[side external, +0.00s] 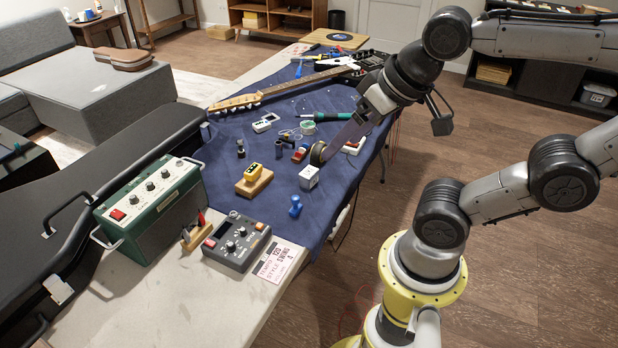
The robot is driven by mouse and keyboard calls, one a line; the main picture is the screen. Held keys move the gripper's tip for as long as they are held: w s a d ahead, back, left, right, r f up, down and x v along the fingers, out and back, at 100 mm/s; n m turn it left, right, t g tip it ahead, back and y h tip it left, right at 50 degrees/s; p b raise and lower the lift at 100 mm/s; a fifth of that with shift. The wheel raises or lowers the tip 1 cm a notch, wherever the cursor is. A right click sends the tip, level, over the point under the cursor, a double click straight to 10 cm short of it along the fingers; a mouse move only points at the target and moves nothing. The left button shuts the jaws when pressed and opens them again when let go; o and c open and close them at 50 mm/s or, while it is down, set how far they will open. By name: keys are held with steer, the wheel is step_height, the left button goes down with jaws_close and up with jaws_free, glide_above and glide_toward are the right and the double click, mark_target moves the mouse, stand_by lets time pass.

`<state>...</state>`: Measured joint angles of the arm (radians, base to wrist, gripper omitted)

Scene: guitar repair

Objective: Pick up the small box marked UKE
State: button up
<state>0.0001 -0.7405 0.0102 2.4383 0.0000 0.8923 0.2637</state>
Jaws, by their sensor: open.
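No lettering reading UKE can be made out at this size, so I cannot tell for sure which box is the one marked UKE. A small pale cube-shaped box (309,178) with faint marks sits on the blue cloth, near its right edge. My gripper (329,151) reaches down from the upper right and ends just above and to the right of this box. It is open, and I see nothing held in it. A dark round object with a tan rim (318,153) is close by the fingertips, partly hidden.
The blue cloth (225,150) bears a yellow block on a wooden base (254,178), a blue peg-like piece (295,206), a guitar neck (260,97) and small tools. A green amplifier (150,205) and grey pedal (237,242) stand nearer the front.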

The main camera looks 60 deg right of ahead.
steer(key=w+d+r+m, duration=0.2)
steer(key=w+m, duration=0.3)
steer(key=w, duration=0.2)
steer(key=m+g, duration=0.6)
steer(key=m, duration=0.5)
glide_above(309, 171)
step_height(309, 171, down, 20)
steer(key=f, duration=0.8)
steer(key=shift+s, duration=0.2)
steer(key=shift+w+f, duration=0.2)
steer(key=shift+f, duration=2.7)
